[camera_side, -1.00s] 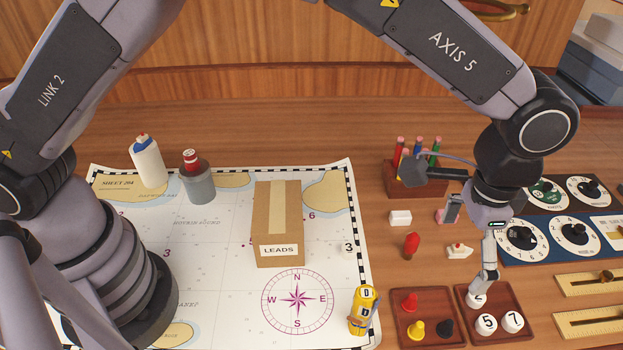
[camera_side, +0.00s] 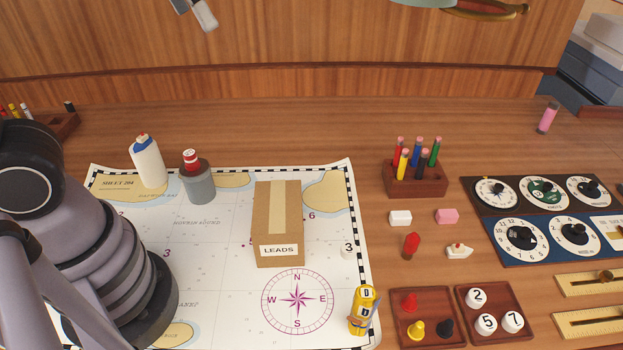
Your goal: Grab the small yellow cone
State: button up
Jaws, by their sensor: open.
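The small yellow cone (camera_side: 416,330) stands in the left wooden tray (camera_side: 439,304) at the bottom of the view, with a red piece (camera_side: 409,301) behind it and a black piece (camera_side: 446,328) to its right. My gripper (camera_side: 203,17) shows only in part at the top edge, left of centre. It is open, high up and far from the cone, with nothing seen in it. Most of the gripper is out of view.
The right tray (camera_side: 510,299) holds white discs numbered 2, 5 and 7. A yellow torch-like object (camera_side: 362,310) stands close left of the cone's tray. A red piece (camera_side: 411,246), a toy boat (camera_side: 459,251) and a pencil block (camera_side: 415,181) lie behind. A box (camera_side: 277,222) sits on the chart.

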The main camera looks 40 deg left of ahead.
jog(key=s+a+f, duration=0.1)
jog(key=s+a, duration=0.1)
jog(key=s, duration=0.1)
jog(key=s+a+f+n+t, duration=0.1)
jog(key=s, duration=0.2)
jog(key=s+a+n+y, duration=0.1)
jog(key=s+a, duration=0.1)
jog(key=s, duration=0.1)
jog(key=shift+a+f+t, duration=0.3)
jog(key=shift+f, duration=0.1)
jog(key=shift+c, duration=0.5)
jog(key=shift+s+f, duration=0.1)
jog(key=shift+s, duration=0.05)
jog(key=shift+c, duration=1)
jog(key=c, duration=0.6)
jog(key=shift+c, duration=0.2)
